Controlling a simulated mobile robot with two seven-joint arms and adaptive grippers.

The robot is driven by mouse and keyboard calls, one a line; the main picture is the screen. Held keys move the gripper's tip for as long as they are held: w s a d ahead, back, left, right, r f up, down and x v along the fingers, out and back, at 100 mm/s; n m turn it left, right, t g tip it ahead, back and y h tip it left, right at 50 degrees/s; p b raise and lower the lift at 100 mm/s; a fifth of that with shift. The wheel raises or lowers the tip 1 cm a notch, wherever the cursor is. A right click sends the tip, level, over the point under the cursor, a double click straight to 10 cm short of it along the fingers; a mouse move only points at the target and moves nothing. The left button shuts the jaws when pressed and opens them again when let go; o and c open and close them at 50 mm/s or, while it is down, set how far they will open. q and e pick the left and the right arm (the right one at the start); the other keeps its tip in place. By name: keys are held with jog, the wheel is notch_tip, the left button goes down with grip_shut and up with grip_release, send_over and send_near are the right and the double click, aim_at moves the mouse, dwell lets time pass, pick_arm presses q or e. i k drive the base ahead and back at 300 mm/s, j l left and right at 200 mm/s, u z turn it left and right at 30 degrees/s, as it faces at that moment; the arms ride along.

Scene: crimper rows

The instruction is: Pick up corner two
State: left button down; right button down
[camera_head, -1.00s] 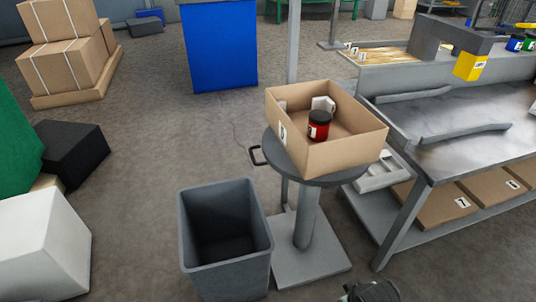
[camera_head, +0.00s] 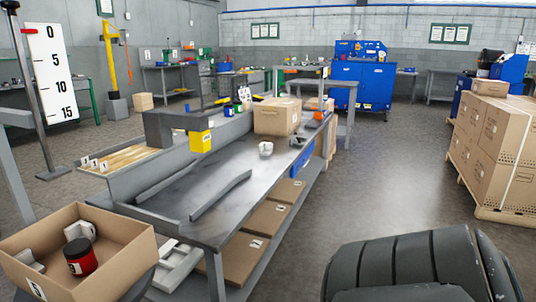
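A small whitish-grey corner-like piece (camera_head: 265,148) sits on the grey workbench, in front of a closed cardboard box. An open cardboard box (camera_head: 119,272) at the lower left holds a red jar with a black lid (camera_head: 80,257) and two pale grey pieces, one behind the jar (camera_head: 80,231) and one at the box's left side (camera_head: 29,260). I cannot tell which piece is corner two. A large dark ribbed part of my own arm fills the lower right. Neither gripper's fingers show.
The workbench (camera_head: 190,222) runs away from me, with two grey bars lying on it. A closed box (camera_head: 277,116) and a yellow bin (camera_head: 200,141) stand along it. Stacked cartons (camera_head: 487,135) are at the right. The floor between bench and cartons is clear.

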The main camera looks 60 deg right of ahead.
aim_at(265, 149)
jog(key=z, duration=2)
jog(key=u, duration=1.3)
jog(key=i+l+u, duration=0.25)
jog(key=l, duration=1.65)
jog(key=k+l+u, duration=0.1)
jog(key=l+u, duration=0.15)
jog(key=l, duration=1.65)
